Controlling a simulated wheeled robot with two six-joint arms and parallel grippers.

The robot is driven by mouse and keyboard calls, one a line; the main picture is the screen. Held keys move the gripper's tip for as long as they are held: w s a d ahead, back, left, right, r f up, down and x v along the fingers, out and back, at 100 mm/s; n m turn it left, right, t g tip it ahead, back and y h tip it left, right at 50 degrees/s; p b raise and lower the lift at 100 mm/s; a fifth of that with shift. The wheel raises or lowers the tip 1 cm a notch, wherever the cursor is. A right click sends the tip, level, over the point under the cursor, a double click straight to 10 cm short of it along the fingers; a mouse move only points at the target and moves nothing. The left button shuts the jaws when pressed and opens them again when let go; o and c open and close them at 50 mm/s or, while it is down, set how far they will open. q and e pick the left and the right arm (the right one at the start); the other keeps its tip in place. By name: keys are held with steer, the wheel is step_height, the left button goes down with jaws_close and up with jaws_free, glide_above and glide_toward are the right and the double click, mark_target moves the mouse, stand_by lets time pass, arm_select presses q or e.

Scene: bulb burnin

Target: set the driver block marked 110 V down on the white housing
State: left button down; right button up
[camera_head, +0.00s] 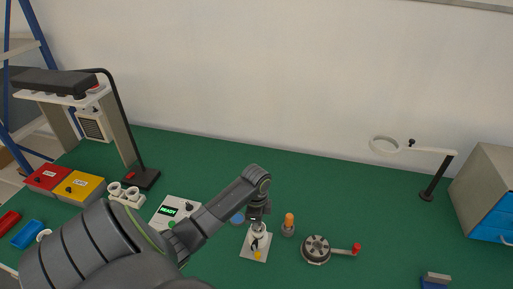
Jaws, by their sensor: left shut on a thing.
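My left gripper (259,220) reaches in from the left and points down over a small pale plate (247,253). It is shut on a small block, which the fingers mostly hide; I take it for the driver block, but no 110 V marking is legible. A white rounded part, seemingly the white housing (258,230), stands on the plate right under the fingers. I cannot tell whether the block touches it. A yellow spot shows at the plate's front. My right gripper is not in view.
An orange-topped grey piece (289,223) stands close right of the gripper, then a round dark device with a red-knobbed crank (316,249). Green table (350,195) is free at right.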

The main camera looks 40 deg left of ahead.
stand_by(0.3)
arm_select(q)
steer(key=c, duration=1.5)
jaws_free()
steer(key=shift+r, duration=0.1)
steer(key=shift+r+p, duration=2.7)
steer(key=shift+r, duration=5.9)
steer(key=shift+f, duration=0.1)
